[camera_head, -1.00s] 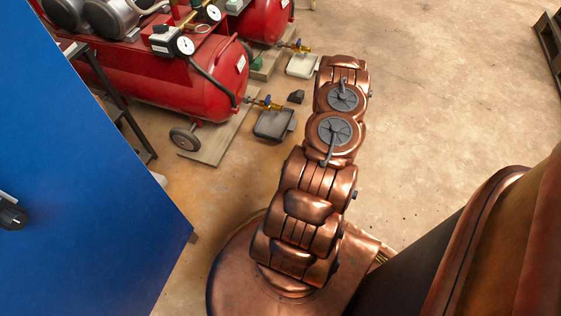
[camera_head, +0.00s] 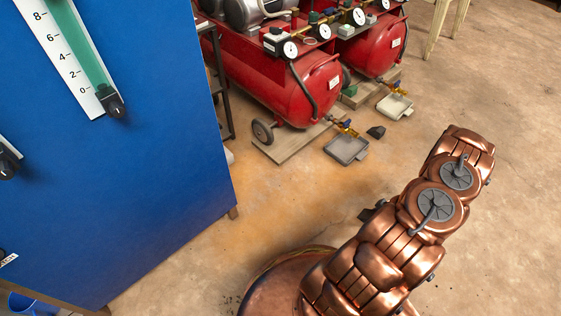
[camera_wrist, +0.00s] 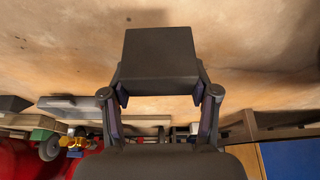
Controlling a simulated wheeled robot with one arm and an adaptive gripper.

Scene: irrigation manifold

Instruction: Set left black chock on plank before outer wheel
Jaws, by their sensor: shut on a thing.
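A black block-shaped chock (camera_wrist: 160,55) is held between the two fingers of my gripper (camera_wrist: 160,90) in the wrist view. My gripper is shut on it, with floor behind it. In the head view my arm hides most of the gripper; only a dark bit shows beside the arm. The outer wheel (camera_head: 263,132) of the nearer red compressor stands on a wooden plank (camera_head: 292,146), well up and left of my arm. Another black chock (camera_head: 376,132) lies on the floor right of that plank.
A grey drip tray (camera_head: 347,150) lies under the near valve, and a paler tray (camera_head: 395,106) under the far one. A tall blue cabinet (camera_head: 130,150) fills the left. Open floor (camera_head: 290,200) lies between the cabinet, plank and my arm.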

